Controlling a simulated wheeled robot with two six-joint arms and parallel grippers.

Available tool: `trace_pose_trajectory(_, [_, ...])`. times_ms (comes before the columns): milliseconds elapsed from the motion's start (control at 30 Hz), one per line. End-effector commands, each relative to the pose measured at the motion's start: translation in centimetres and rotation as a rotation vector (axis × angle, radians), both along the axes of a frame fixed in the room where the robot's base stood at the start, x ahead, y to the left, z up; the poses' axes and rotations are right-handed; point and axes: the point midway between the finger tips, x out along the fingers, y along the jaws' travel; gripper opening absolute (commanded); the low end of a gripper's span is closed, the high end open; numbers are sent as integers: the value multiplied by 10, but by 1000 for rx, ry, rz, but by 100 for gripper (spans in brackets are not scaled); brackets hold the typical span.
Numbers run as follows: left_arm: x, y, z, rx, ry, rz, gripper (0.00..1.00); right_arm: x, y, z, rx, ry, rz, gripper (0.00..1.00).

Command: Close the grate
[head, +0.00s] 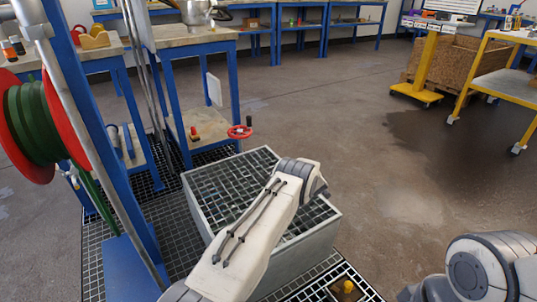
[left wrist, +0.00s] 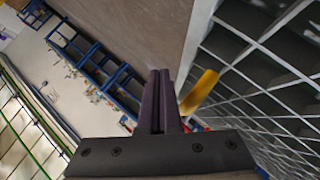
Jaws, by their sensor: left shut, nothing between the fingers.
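A grey-sided block with a metal grate top (head: 228,186) stands in the middle of the head view, above the surrounding floor grating. My left arm crosses over it and hides part of the mesh; I cannot tell how far open the grate is. In the left wrist view, grate bars (left wrist: 262,82) fill the right side, with a pale edge (left wrist: 200,32) along them. My left gripper (left wrist: 160,76) is shut and empty, left of the bars. A yellow piece (left wrist: 200,92) shows just right of its fingers; contact is unclear. My right gripper is out of view.
A yellow knob (head: 347,286) shows in a dark recess at the bottom edge. A blue post with a red-and-green hose reel (head: 36,122) stands at left. A blue-framed bench (head: 190,38) and red handwheel (head: 239,132) lie behind the block.

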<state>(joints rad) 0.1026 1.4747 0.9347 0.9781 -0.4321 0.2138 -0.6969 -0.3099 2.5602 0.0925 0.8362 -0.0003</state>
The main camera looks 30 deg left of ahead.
Motion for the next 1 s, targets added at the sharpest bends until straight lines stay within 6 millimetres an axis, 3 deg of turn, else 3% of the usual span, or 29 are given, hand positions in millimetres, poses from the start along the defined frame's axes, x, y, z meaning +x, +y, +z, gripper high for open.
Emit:
trace_pose_trajectory(33, [0, 1, 22, 1, -2, 1, 0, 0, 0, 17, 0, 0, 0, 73])
trace_pose_trajectory(333, [-20, -43, 67, 0, -1, -2, 0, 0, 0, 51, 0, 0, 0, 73])
trace_pose_trajectory(767, [-30, -67, 87, -1, 1, -9, 0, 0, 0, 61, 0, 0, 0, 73])
trace_pose_trajectory(867, [-27, -88, 102, -5, 15, -69, 0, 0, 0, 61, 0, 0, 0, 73])
trace_pose_trajectory(967, [-28, -133, 132, -11, 56, -201, 0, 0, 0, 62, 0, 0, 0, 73])
trace_pose_trajectory(1000, [-32, -157, 147, -13, 80, -272, 0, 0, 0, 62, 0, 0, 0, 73])
